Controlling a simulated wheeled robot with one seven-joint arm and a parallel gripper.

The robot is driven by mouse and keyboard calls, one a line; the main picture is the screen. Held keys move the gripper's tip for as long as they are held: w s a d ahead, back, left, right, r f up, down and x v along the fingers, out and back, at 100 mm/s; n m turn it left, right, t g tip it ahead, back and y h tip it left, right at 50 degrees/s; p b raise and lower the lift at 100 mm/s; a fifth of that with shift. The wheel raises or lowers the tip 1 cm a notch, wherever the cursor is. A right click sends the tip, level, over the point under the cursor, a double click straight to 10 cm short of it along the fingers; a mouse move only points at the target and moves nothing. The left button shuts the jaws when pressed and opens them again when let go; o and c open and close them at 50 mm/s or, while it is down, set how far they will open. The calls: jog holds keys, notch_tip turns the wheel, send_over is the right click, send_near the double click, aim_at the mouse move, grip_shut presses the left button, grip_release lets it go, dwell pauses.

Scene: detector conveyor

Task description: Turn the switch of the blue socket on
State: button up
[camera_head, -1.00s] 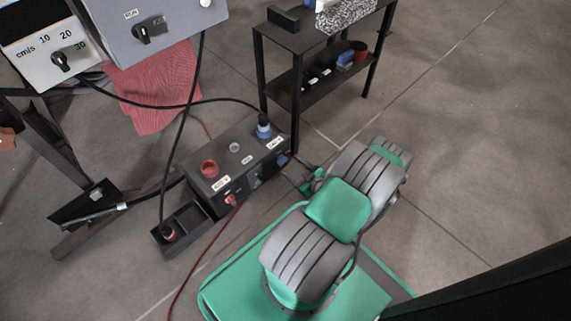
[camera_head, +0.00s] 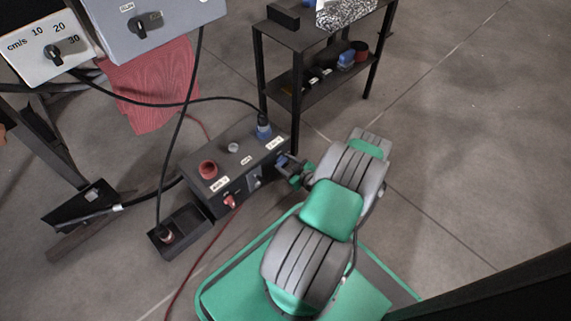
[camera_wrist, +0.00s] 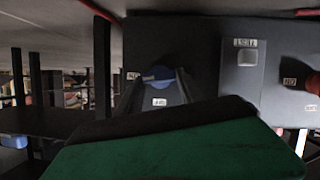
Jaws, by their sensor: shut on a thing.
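The black socket box (camera_head: 208,197) stands on the floor. The blue socket (camera_head: 263,131), with a plug and black cable in it, is at its far right end on top. The blue switch is on the box's front face; in the wrist view the blue switch (camera_wrist: 158,74) shows as a round knob between two dark fingers. My gripper (camera_head: 286,166) has reached the front face at that switch and is shut on it. In the head view the gripper mostly hides the switch, and I cannot tell its turn position clearly.
A red switch (camera_head: 231,201) and a grey switch (camera_head: 254,183) sit left of the blue one. A black shelf (camera_head: 297,85) stands close behind the box's right end. A black open tray (camera_head: 190,228) holds a plug at the left. Open floor lies to the right.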

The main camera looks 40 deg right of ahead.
jog(key=c, duration=0.7)
jog(key=shift+d+m+y, duration=0.1)
jog(key=shift+m+y, duration=0.6)
jog(key=shift+m, duration=0.3)
jog(key=o, duration=1.4)
jog(key=shift+r, duration=0.1)
jog(key=p+v, duration=0.3)
jog(key=v, duration=0.4)
jog(key=shift+s, duration=0.35)
jog(key=shift+r, duration=0.1)
